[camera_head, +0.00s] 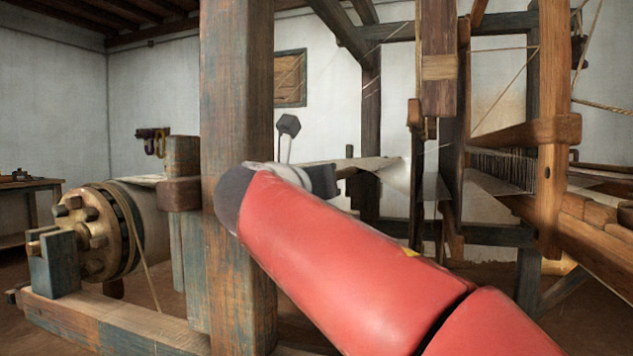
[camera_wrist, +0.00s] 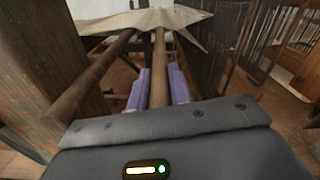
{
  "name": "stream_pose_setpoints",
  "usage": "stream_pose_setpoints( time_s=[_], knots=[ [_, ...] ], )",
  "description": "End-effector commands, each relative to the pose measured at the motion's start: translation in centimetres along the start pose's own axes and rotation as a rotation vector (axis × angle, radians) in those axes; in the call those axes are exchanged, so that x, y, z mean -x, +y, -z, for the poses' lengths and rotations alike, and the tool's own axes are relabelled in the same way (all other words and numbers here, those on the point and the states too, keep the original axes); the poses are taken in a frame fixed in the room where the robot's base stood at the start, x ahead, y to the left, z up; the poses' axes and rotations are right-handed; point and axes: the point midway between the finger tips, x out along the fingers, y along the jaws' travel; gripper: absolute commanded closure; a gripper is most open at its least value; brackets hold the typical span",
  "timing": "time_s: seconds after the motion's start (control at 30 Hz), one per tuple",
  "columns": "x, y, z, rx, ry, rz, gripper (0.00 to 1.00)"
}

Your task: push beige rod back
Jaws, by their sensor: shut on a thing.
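The beige rod (camera_wrist: 159,55) runs lengthwise through the middle of the wrist view, its far end meeting a pale sheet of cloth or yarn (camera_wrist: 130,18). My gripper (camera_wrist: 157,82) has its two purple-padded fingers on either side of the rod and is shut on it. The rod's near end is hidden behind the gripper body. In the head view my red arm reaches across the centre, and its dark wrist is beside the wooden post; the fingers and the held part of the rod cannot be made out there.
A darker brown rod (camera_wrist: 95,75) slants close to the left of my gripper. A thick wooden post (camera_head: 238,120) stands beside my arm. A beam roller with a studded wheel (camera_head: 98,230) is at left, the loom frame (camera_head: 555,130) at right.

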Motion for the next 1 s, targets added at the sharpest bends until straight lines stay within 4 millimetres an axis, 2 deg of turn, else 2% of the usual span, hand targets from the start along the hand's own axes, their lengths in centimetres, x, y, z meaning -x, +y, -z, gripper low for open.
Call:
stream_pose_setpoints(
  time_s=[0.17,0.4,0.67,0.7,0.8,0.87,1.0],
  knots=[
    [0.0,0.6,-0.3,0.003,0.001,-0.001,1.0],
    [0.0,3.7,-1.1,0.003,0.001,-0.001,1.0],
    [0.1,4.0,-0.8,0.0,-0.003,-0.004,1.0],
    [0.1,4.1,-0.8,0.0,-0.003,-0.004,0.77],
    [0.1,4.0,-0.8,0.0,-0.002,-0.004,0.64],
    [0.1,4.0,-0.8,0.0,-0.002,-0.004,0.59],
    [0.1,4.0,-0.8,0.001,-0.001,-0.004,0.59]
  ],
)
